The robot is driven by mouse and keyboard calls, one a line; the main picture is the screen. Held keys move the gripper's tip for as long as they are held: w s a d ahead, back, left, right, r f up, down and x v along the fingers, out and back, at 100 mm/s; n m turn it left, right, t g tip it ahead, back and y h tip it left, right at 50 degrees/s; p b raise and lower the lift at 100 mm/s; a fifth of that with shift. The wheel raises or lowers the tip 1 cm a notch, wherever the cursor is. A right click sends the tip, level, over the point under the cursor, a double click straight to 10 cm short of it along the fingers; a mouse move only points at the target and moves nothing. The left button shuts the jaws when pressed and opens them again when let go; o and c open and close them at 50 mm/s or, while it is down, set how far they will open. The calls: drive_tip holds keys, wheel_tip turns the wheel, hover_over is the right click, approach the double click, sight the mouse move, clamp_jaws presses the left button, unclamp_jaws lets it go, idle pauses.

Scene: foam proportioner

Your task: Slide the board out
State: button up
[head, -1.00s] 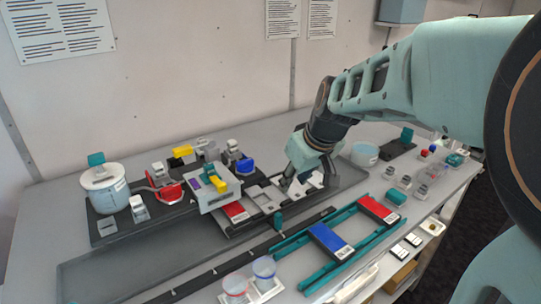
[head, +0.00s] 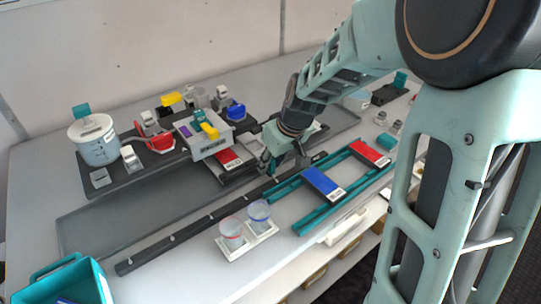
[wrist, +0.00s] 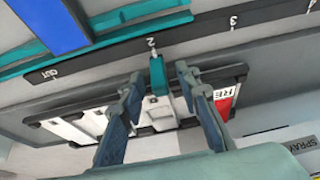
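The board, a dark-framed sliding plate with pale panels and a red label, lies under the grey device (head: 208,142). Its red-labelled part (head: 228,158) shows in the head view, and its pale panels (wrist: 92,122) show in the wrist view. A teal upright tab (wrist: 158,76) stands at the board's edge by the "2" mark. My gripper (wrist: 158,84) is open, with one finger on each side of the tab and visible gaps. In the head view my gripper (head: 276,170) is low at the board's front edge and hides the tab and part of the board.
A black marked rail (head: 185,237) runs along the front; its "OUT" mark (wrist: 55,74) is left in the wrist view. A teal rack (head: 315,218) holds blue and red blocks. Two cups (head: 245,222) stand in front. A white tub (head: 95,142) is at left.

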drive_tip(key=shift+w+f, duration=0.1)
drive_tip(key=shift+f, duration=0.1)
clamp_jaws()
idle(0.4)
drive_tip(key=shift+w+d, duration=0.3)
drive_tip(key=shift+d, duration=0.15)
drive_tip(key=w+d, duration=0.2)
drive_tip(key=d, duration=0.1)
drive_tip(key=w+d+b, duration=0.1)
drive_tip(key=w+d, duration=0.2)
drive_tip(key=d, duration=0.1)
drive_tip(key=w+d+b, duration=0.1)
drive_tip(key=w+d, duration=0.1)
drive_tip(key=d, duration=0.2)
drive_tip(key=shift+w, duration=0.2)
drive_tip(key=shift+w+d, duration=0.3)
drive_tip(key=shift+d, duration=0.15)
drive_tip(key=shift+d+r, duration=0.1)
